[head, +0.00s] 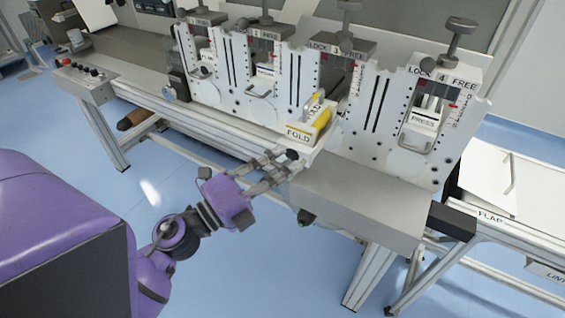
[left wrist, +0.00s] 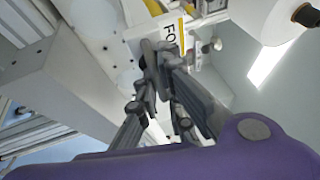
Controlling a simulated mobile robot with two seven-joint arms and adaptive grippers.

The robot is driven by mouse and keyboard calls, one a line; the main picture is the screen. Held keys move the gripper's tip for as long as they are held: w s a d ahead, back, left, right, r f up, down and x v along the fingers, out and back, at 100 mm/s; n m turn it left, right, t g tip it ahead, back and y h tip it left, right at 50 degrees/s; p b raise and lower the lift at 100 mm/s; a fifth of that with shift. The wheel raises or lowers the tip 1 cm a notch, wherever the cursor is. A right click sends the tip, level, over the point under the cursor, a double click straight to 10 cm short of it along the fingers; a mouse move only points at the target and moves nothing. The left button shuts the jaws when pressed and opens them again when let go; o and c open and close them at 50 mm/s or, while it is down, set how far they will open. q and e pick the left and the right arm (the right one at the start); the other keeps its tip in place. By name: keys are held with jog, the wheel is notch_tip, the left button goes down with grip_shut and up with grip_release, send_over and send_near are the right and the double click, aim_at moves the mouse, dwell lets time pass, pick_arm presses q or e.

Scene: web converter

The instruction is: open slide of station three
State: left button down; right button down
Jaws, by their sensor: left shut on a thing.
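The fold station (head: 340,75) is the third from the left in the row of stations on the machine. Its slide (head: 300,134), a white block marked FOLD with a yellow roller-like part (head: 322,118) on it, sticks out toward me past the front of the panel. The slide front also shows in the left wrist view (left wrist: 168,32). My left gripper (head: 285,158) is at the front of the slide, its fingers closed on the slide's handle, which is mostly hidden by them. In the left wrist view the fingertips (left wrist: 160,52) meet just in front of the FOLD label.
The press station (head: 425,115) stands to the right and two more stations, such as the second (head: 262,75), to the left. A grey box (head: 355,205) juts out right of my gripper. A button box (head: 85,80) is at far left. Floor in front is clear.

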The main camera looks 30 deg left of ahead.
pick_arm(q)
jog(key=shift+f, duration=0.15)
jog(key=c, duration=1.9)
grip_release()
pick_arm(e)
jog(key=shift+w+r, duration=0.1)
jog(key=shift+w, duration=0.05)
pick_arm(q)
jog(key=v, duration=1.2)
jog(key=shift+a, duration=0.1)
